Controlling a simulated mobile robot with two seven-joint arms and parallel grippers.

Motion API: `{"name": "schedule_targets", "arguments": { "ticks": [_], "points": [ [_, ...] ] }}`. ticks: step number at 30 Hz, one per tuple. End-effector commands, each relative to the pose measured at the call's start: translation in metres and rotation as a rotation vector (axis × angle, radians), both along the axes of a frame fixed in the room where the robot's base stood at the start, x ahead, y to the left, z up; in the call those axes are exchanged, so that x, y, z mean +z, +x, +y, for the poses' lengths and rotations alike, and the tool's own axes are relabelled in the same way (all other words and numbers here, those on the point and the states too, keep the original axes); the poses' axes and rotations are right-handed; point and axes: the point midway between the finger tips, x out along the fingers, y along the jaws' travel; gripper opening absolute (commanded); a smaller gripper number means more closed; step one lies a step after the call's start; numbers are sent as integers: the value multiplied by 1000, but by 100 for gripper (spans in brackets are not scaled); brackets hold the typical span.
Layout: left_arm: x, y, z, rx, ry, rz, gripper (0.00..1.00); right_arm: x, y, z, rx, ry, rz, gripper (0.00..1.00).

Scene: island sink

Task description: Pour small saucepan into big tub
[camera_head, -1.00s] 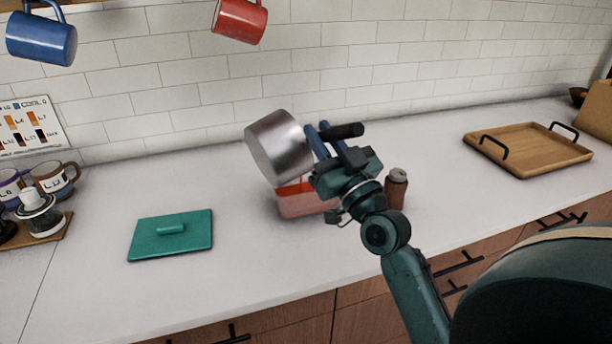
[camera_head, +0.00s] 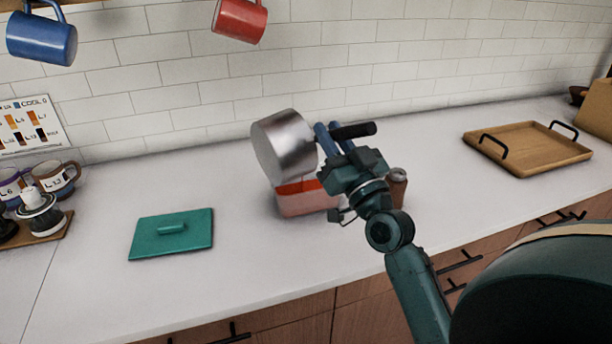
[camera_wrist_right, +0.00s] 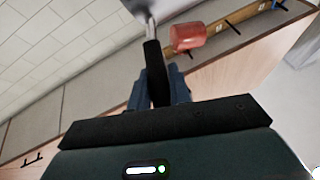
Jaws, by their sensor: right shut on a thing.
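The small saucepan (camera_head: 284,146) is a shiny metal pot with a black handle. My right gripper (camera_head: 332,140) is shut on the black handle, which also shows between its fingers in the right wrist view (camera_wrist_right: 155,72). The saucepan is held tilted above the counter, over the big tub (camera_head: 303,200), a translucent container with red contents or a red upper band. The tub stands on the counter, partly hidden by the pan and my gripper. The inside of the saucepan is turned away from the head view. My left gripper is not in view.
A teal lid (camera_head: 172,233) lies flat on the counter to the left. A brown shaker (camera_head: 398,188) stands close behind my right wrist. A wooden tray (camera_head: 527,149) sits at the right. Mugs (camera_head: 56,178) stand at the far left. The counter between lid and tub is clear.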

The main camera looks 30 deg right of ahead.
Motion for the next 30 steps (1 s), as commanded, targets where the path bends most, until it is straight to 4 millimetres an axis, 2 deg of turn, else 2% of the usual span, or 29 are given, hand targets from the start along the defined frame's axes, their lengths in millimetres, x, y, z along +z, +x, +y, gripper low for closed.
{"name": "schedule_targets", "arguments": {
  "ticks": [16,17,19,20,21,22,23,30],
  "points": [
    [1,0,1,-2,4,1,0,-5,-1,-13,0,94,-8,0],
    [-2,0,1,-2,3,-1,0,-5,-1,-8,3,64,-10,0],
    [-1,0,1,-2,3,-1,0,13,-2,15,4,-90,-16,0],
    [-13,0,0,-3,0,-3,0,0,-1,30,6,-146,-12,0],
    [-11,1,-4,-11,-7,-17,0,-3,-1,44,3,-214,-12,0],
    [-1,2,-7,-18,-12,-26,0,3,-1,50,1,-259,-10,0],
    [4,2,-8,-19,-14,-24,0,8,-1,53,0,-293,-9,0],
    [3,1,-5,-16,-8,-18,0,10,-1,59,-2,-343,-9,0]
  ]
}}
